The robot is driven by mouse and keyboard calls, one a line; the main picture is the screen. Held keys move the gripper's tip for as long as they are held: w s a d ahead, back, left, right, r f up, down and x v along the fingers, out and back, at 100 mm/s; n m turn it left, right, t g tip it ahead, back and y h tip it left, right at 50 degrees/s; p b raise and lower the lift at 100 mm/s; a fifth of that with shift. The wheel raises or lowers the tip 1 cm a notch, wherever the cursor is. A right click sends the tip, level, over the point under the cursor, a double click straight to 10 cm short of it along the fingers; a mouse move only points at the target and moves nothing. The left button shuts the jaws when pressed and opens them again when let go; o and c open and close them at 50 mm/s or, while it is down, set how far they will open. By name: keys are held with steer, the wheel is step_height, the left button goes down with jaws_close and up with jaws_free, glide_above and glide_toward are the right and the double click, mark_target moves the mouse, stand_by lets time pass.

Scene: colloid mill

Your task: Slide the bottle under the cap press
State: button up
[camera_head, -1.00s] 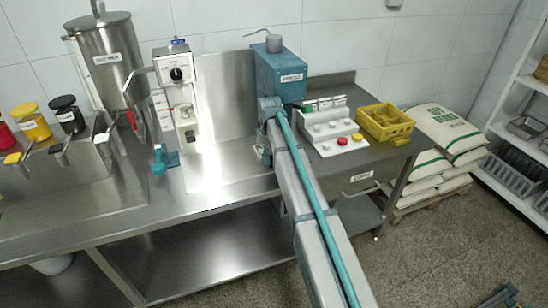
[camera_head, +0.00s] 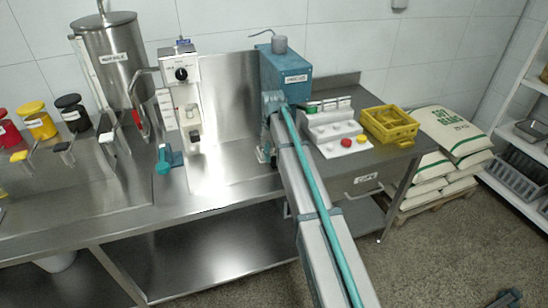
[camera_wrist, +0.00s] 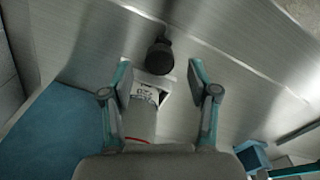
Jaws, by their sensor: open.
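The cap press is the teal box (camera_head: 286,72) with a label, on the steel bench at the wall. My gripper is at the foot of the press in the head view, mostly hidden behind my arm. In the wrist view my gripper (camera_wrist: 162,88) is open, its two fingers apart. A pale cylinder with a printed label and a red line, seemingly the bottle (camera_wrist: 142,112), shows between and below the fingers, nearer the left one. Contact cannot be told. A black round part (camera_wrist: 160,57) shows just beyond the fingertips. The bottle is not visible in the head view.
A white button panel (camera_head: 333,130) and a yellow crate (camera_head: 388,125) stand right of the press. A teal-handled part (camera_head: 166,160) and the mill unit (camera_head: 181,75) are to the left. The bench (camera_head: 225,185) is clear between. Sacks (camera_head: 440,140) lie at right.

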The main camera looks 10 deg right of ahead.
step_height(320, 180, up, 10)
steer(key=shift+f, duration=0.2)
steer(key=shift+a, duration=0.15)
